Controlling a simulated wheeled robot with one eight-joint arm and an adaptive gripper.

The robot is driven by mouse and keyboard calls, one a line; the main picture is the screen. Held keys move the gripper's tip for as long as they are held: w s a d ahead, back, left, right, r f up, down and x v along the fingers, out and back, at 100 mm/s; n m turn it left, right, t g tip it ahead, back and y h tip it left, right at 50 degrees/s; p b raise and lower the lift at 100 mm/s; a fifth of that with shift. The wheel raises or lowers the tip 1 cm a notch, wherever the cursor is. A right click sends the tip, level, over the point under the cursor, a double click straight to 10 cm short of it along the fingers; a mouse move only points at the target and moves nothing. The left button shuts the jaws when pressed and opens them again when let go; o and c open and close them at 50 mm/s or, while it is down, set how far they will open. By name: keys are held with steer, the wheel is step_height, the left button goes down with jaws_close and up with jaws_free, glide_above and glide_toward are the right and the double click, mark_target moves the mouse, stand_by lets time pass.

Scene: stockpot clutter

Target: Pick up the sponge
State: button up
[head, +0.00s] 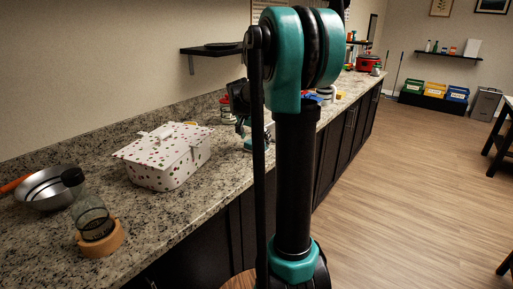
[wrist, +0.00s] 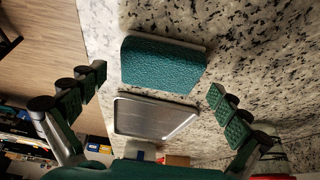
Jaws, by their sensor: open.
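The sponge (wrist: 163,66) is a teal block with a rough face and a pale edge, lying on the speckled counter in the wrist view. My gripper (wrist: 160,88) is open, with one green-padded finger to the left of the sponge and one to the right. The fingers are apart from the sponge, and nothing is between the pads in their grip. In the head view my arm hides most of this spot; dark parts of my gripper (head: 241,122) show just left of the arm.
A shallow metal tray (wrist: 150,118) lies close below the sponge in the wrist view. In the head view a cherry-patterned box (head: 163,165), a glass jar on a wooden base (head: 102,240) and a metal pan (head: 45,190) stand on the counter to the left.

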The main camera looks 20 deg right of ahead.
mark_target(256, 142)
steer(key=shift+x, duration=1.05)
steer(key=c, duration=0.9)
steer(key=shift+r, duration=0.15)
step_height(256, 142, up, 20)
